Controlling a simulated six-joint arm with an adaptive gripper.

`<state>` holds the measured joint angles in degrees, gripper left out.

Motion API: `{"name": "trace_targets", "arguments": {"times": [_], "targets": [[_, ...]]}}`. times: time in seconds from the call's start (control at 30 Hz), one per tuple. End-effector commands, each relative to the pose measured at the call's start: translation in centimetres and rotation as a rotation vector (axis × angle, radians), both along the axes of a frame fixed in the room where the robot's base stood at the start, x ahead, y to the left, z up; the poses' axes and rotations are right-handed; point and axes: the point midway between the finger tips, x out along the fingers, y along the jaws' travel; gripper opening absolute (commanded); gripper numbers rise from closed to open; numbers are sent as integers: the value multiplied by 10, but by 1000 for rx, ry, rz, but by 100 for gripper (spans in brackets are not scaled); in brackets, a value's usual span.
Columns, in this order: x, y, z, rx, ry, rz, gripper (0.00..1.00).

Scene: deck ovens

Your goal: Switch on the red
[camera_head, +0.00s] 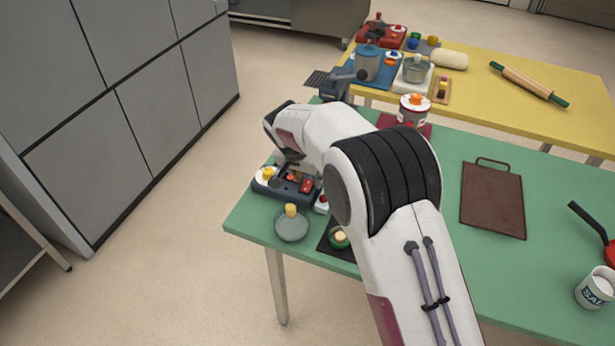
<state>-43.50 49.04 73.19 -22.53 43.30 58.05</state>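A dark control box (283,191) sits near the left corner of the green table. On its right part is a small red switch (307,186); its position is too small to tell. An orange-red spot (292,177) shows beside it, partly under my wrist. My arm reaches in from the bottom right and bends left, with the wrist above the box. My gripper (293,158) is a dark shape just under the wrist, mostly hidden by the arm. I cannot tell whether its fingers are open or shut, or touching the box.
A yellow knob on a white disc (263,177) is at the box's left. A brown board (493,199) lies right. Grey cabinets (120,110) stand left.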

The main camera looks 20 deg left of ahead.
Motion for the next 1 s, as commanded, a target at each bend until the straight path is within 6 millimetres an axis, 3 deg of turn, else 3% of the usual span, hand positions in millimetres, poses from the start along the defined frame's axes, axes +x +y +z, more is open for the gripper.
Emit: {"name": "trace_targets", "arguments": {"times": [0.03,0.1,1.0], "targets": [[0,0,0,0,0,0,15],[0,0,0,0,0,0,0],[5,-1,-1,-1,120,-2,0]]}}
